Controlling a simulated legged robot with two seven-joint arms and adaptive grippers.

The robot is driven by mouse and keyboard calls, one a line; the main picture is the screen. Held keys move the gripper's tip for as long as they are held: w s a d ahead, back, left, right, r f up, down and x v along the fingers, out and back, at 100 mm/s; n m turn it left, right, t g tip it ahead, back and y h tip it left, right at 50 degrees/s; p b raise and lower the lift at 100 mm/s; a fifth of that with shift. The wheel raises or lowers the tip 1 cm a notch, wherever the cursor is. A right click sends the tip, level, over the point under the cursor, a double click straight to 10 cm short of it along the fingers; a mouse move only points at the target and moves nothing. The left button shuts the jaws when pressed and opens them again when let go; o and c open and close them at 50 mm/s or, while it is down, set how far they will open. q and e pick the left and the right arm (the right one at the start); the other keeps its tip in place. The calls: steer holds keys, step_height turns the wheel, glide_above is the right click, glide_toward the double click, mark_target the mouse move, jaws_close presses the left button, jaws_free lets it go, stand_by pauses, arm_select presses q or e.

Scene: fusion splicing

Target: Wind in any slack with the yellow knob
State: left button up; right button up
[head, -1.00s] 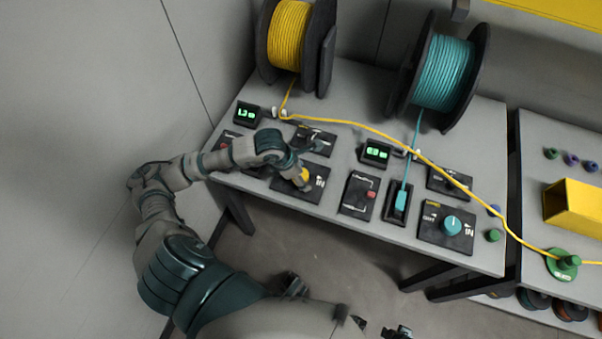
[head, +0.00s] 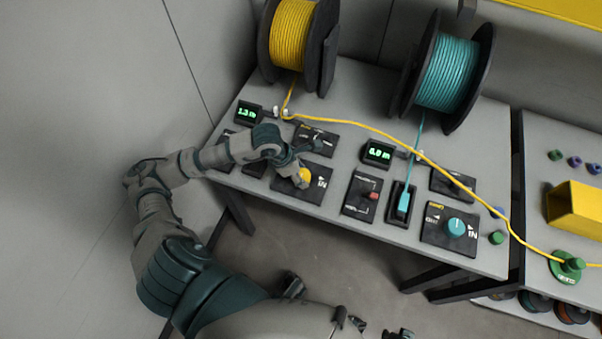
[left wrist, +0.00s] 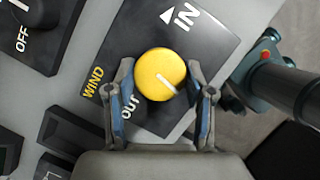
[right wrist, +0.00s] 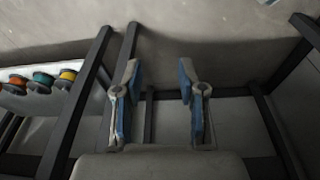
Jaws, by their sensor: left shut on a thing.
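The yellow knob (head: 305,175) sits on a black WIND panel marked IN and OUT. In the left wrist view the round knob (left wrist: 161,75) has a white line pointing to the lower right. My left gripper (left wrist: 163,95) has its fingers on both sides of the knob and is shut on it. The yellow spool (head: 290,35) stands at the back left. Its yellow cable (head: 365,128) runs in a loose curve across the bench to a green round fixture (head: 567,267). The green display (head: 249,112) seems to read 1.3 m. My right gripper (right wrist: 158,90) is open and empty.
A teal spool (head: 445,75), a teal knob (head: 456,227) on its own panel and a second display (head: 378,153) are to the right. A yellow box (head: 577,208) stands on the right-hand table. Dark table legs surround the right gripper's view.

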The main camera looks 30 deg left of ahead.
arm_select(q)
steer(key=shift+w+a+m, duration=0.15)
steer(key=shift+a+m, duration=0.05)
steer(key=shift+m, duration=0.2)
steer(key=shift+d+r+b, duration=0.1)
steer(key=shift+d+b, duration=0.05)
steer(key=shift+b, duration=0.15)
arm_select(e)
steer(key=shift+r, duration=0.75)
arm_select(q)
steer(key=o, duration=1.2)
steer(key=shift+c, duration=0.2)
arm_select(e)
steer(key=shift+w+a, duration=0.1)
arm_select(q)
steer(key=v, duration=1.1)
steer(key=shift+a+r, duration=0.35)
steer(key=shift+a, duration=0.05)
steer(key=shift+w, duration=0.1)
